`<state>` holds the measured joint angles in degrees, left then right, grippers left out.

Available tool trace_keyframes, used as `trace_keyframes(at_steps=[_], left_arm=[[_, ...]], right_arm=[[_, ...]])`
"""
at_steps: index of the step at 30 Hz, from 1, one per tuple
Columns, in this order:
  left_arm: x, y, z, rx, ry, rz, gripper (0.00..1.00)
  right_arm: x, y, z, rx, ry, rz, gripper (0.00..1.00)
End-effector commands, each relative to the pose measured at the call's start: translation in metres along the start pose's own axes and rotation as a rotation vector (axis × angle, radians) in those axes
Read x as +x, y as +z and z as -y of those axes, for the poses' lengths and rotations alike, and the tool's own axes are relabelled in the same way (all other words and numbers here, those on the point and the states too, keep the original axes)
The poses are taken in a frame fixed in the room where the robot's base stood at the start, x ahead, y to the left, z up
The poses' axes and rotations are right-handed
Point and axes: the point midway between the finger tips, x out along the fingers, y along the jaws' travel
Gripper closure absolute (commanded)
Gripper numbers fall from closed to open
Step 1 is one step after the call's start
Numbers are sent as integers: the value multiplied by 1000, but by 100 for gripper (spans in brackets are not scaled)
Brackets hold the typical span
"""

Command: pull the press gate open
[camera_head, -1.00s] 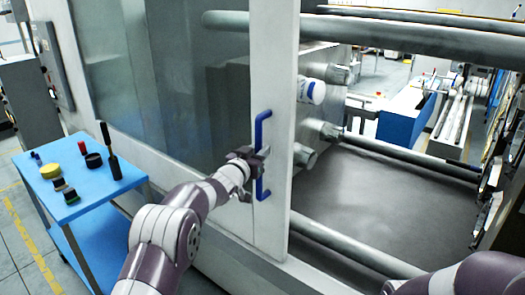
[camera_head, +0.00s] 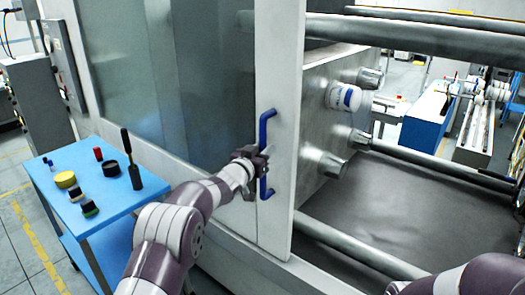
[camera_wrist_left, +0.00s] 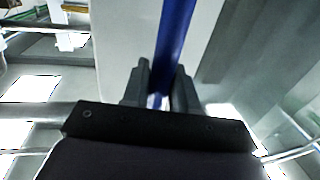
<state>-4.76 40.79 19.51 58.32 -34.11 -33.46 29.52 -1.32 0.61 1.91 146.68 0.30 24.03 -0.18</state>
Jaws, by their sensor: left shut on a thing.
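The press gate (camera_head: 281,70) is a pale sliding panel with a large grey window, left of the press opening. A blue upright bar handle (camera_head: 266,127) is fixed near its right edge. My left gripper (camera_head: 262,160) is shut on the lower half of this handle. In the left wrist view the blue handle (camera_wrist_left: 174,45) runs up from between the two dark fingers (camera_wrist_left: 160,90), against the pale gate. The gate stands partly open, with the platen (camera_head: 320,120) showing to its right. A part of my right arm shows at the lower right; its gripper is out of view.
Thick grey tie bars (camera_head: 420,40) cross the opening at the right. A blue box-like unit (camera_head: 425,120) stands beyond.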

Motion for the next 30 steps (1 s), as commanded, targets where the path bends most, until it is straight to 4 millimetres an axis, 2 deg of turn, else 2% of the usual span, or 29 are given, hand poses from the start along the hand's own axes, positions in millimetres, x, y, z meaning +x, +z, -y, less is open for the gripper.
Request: trace_keyframes(at_steps=[3, 4, 5, 6, 14, 19, 23, 30], left_arm=[[0, -3, 0, 2, -1, -5, 100], [0, -3, 0, 2, 0, -5, 69], [0, -3, 0, 2, 0, -5, 59], [0, -3, 0, 2, 0, -4, 55], [0, -1, 0, 1, 0, -1, 55], [-14, 1, 0, 1, 0, -1, 55], [-41, 2, 1, 0, -2, -2, 55], [-102, 2, 0, 2, -2, -2, 55]], right_arm=[[0, 0, 0, 0, 0, 0, 57], [0, 0, 0, 0, 0, 0, 57], [0, 0, 0, 0, 0, 0, 57], [0, 0, 0, 0, 0, 0, 57], [0, 0, 0, 0, 0, 0, 57], [8, 1, 0, 0, 0, 0, 57], [19, 2, 0, 0, 0, 0, 57], [36, 4, 0, 0, 0, 0, 57]])
